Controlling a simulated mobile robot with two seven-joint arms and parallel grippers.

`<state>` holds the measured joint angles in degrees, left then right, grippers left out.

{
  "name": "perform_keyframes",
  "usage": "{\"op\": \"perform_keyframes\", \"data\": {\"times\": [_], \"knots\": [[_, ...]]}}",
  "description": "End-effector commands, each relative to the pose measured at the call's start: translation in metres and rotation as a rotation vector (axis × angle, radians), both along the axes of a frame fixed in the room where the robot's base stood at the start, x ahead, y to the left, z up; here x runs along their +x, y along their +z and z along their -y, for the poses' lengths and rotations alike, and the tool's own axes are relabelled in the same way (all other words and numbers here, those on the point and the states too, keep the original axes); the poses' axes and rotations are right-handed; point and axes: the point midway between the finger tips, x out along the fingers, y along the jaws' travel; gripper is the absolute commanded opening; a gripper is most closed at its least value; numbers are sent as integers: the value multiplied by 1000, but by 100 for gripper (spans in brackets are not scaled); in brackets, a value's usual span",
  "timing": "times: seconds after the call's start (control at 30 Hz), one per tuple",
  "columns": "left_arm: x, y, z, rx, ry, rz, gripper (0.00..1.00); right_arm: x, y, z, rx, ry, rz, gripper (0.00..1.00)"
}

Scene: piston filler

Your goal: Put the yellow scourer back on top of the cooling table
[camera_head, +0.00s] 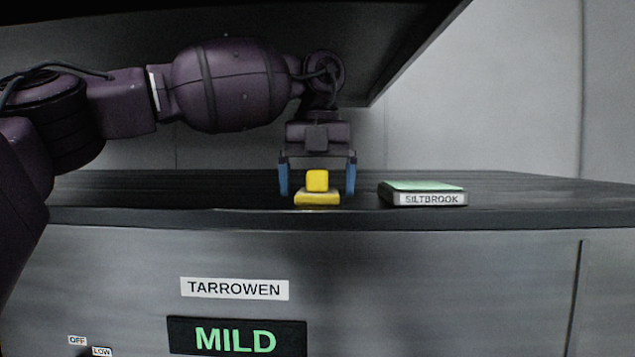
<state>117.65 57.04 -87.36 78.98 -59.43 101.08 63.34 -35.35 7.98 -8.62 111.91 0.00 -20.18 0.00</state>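The yellow scourer (317,198) sits on the dark top of the cooling table (240,188), near its front edge. It has a flat base with a smaller yellow block standing up from it. My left gripper (317,188) points down over the scourer, with one blue finger on each side of it. The fingers are wide apart, with a visible gap to the upper block on both sides. My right gripper is not in view.
A flat box with a green top labelled SILTBROOK (424,194) lies just right of the scourer. A dark overhang (410,45) hangs above the table. The front panel carries a TARROWEN label (234,289) and a MILD display (236,338). The tabletop's right end is clear.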

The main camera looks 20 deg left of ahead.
Motion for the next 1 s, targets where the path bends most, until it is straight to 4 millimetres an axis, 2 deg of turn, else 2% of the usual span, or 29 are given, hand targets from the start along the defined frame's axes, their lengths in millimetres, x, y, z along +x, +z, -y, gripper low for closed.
{"op": "perform_keyframes", "data": {"times": [0.3, 0.6, 0.8, 1.0], "knots": [[0, -4, 0, 1, 0, 0, 94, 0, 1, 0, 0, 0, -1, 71], [-4, 48, 0, -2, -1, 3, 94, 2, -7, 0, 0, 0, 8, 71], [-4, 83, 0, -1, -1, 0, 94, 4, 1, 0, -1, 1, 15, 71], [-4, 101, -1, 0, -1, 0, 94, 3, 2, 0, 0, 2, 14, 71]]}}
